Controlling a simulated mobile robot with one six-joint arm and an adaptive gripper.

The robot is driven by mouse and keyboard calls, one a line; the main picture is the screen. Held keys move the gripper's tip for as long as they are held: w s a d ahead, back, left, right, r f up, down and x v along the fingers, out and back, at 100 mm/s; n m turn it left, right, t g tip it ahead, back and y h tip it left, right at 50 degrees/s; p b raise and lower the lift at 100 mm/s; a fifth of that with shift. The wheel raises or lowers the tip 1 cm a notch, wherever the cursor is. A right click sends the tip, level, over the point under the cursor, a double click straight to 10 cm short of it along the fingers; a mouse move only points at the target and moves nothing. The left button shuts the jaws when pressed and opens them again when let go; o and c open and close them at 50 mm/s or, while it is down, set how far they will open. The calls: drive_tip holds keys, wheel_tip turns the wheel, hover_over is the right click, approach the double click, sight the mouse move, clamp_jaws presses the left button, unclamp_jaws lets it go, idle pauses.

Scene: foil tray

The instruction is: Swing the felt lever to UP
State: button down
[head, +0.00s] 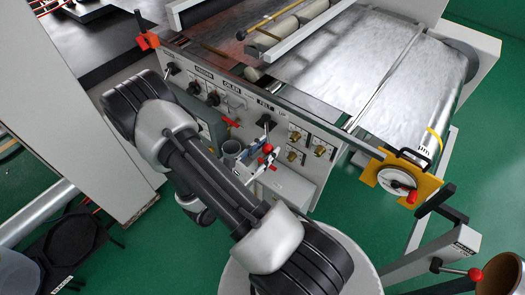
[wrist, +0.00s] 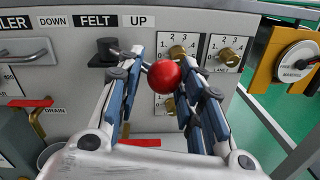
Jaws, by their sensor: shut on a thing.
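The felt lever's red ball knob (wrist: 164,77) sits between the fingers of my gripper (wrist: 165,92) in the wrist view. The lever's metal rod runs from the knob up and left, past the left finger, to a black hub (wrist: 106,49) below the FELT label (wrist: 95,21). The DOWN label (wrist: 53,21) is to the left of FELT and the UP label (wrist: 138,21) to the right. My gripper is shut on the lever at its knob end.
Brass knobs on number plates (wrist: 232,55) are on the panel to the right of the lever. A red DRAIN handle (wrist: 30,103) is to the left. A yellow bracket with a round dial (head: 398,180) stands at the machine's right corner. Green floor lies beyond it.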

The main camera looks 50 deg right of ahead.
drive_tip(key=shift+s+d+r+g, duration=0.2)
drive_tip(key=shift+s+r+g, duration=0.1)
drive_tip(key=shift+s+g, duration=0.1)
drive_tip(key=c, duration=1.4)
unclamp_jaws()
drive_tip(key=shift+d, duration=0.1)
drive_tip(key=shift+c, duration=0.2)
drive_tip(key=shift+o, duration=1.1)
drive_tip(key=shift+d+f, duration=0.1)
drive_tip(key=shift+d, duration=0.25)
drive_tip(key=shift+a, duration=0.15)
drive_tip(key=shift+a+f, duration=0.1)
drive_tip(key=shift+a, duration=0.5)
drive_tip(key=a, duration=1.1)
drive_tip(key=shift+w, duration=0.2)
